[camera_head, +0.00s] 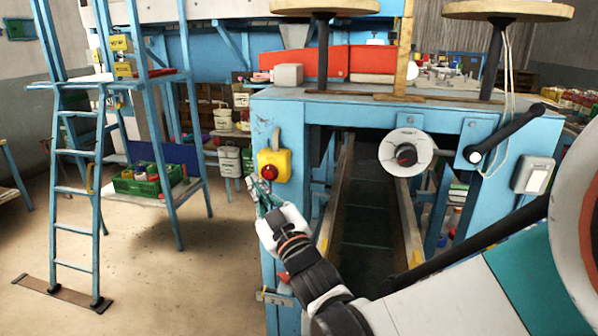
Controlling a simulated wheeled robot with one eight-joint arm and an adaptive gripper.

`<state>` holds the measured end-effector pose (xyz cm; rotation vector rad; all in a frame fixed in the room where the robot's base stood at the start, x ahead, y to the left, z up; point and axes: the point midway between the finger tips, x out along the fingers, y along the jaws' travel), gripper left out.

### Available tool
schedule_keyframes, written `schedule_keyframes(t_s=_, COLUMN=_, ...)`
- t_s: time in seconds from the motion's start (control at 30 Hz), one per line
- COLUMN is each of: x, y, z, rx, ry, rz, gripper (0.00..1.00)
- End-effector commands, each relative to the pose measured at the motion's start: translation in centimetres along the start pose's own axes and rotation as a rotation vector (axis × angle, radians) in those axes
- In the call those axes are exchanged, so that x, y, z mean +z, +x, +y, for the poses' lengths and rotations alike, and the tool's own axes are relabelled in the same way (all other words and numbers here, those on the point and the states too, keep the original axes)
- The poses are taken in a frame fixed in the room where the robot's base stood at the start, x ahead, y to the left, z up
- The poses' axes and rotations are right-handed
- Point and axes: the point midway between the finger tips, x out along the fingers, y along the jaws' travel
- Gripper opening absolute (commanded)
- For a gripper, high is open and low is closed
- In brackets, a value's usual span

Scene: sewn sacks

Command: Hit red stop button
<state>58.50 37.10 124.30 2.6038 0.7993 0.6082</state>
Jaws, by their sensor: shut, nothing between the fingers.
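The red stop button (269,173) sits on a yellow box (275,161) fixed to the front left post of the blue machine frame (266,215). The button faces out toward me and to the left. My gripper (256,188) is shut and empty, just below and slightly left of the button. Its tips look close to the button, but I cannot tell the exact gap in depth. My wrist and forearm (300,252) reach up from the lower middle.
A blue ladder (73,195) and platform with a green crate (135,183) stand at the left. A dial (406,154), a black lever (505,132) and a grey switch box (529,173) are on the machine's right side. Open floor (190,280) lies left of the machine.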

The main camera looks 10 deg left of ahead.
Motion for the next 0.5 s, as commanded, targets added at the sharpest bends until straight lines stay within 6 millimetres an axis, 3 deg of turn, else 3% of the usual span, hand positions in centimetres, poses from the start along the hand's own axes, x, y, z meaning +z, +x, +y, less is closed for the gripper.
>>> schedule_keyframes(t_s=0.2, x=-1.1, y=-1.4, z=-1.0, rx=-0.004, ry=0.002, rz=0.002, gripper=0.00)
schedule_keyframes(t_s=0.5, x=-1.3, y=-1.7, z=-1.2, rx=-0.004, ry=0.002, rz=0.001, gripper=0.00)
